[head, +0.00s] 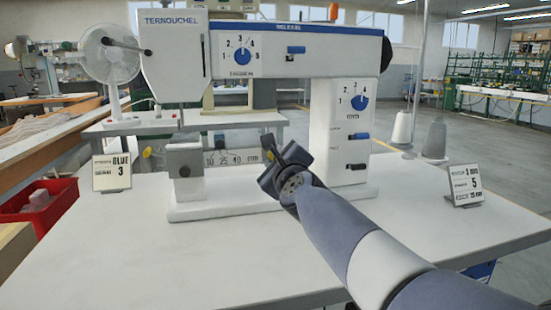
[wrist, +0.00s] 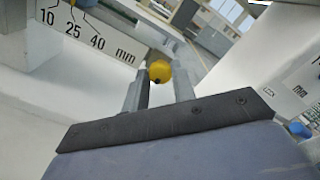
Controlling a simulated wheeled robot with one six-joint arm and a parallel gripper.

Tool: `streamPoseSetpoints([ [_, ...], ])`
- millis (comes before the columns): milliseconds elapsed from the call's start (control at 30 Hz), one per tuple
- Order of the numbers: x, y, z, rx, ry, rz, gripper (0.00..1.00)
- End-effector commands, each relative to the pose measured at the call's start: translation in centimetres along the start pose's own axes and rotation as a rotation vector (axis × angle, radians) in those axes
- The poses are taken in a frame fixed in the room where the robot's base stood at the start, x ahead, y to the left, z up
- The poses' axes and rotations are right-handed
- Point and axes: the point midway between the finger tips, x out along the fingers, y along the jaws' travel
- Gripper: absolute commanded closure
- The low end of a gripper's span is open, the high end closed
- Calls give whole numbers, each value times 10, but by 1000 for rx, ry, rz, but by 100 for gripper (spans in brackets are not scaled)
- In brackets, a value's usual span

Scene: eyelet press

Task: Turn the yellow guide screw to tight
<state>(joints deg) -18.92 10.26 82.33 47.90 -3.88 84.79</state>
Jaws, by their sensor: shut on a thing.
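The yellow guide screw (wrist: 159,71) shows as a round yellow knob with a small dark mark in the wrist view. It lies between the two fingers of my gripper (wrist: 160,83), which is shut on it. In the head view my gripper (head: 269,147) reaches the right end of the guide scale (head: 230,158). The yellow screw (head: 270,156) is mostly hidden there by the gripper. The scale also shows in the wrist view (wrist: 85,32), marked 10, 25, 40 mm. Whether the screw is loose or tight I cannot tell.
The white press (head: 290,65) has an upper dial (head: 242,56), a lower dial (head: 359,102) and blue and black switches on its column. Sign cards stand at left (head: 111,172) and right (head: 464,185). A red bin (head: 41,208) is at far left. The front table (head: 180,260) is clear.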

Motion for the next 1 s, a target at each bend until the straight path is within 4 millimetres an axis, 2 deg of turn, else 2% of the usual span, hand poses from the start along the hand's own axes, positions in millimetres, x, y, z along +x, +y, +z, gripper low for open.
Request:
streamPoseSetpoints([
  [33, 0, 0, -1, 0, 1, 1, 74],
  [300, 0, 0, 0, -1, 1, 0, 54],
  [633, -6, 0, 0, -1, -1, -1, 54],
  [767, -21, -1, 1, -1, -1, -1, 54],
  [1000, -63, -2, 1, -2, -1, -1, 54],
])
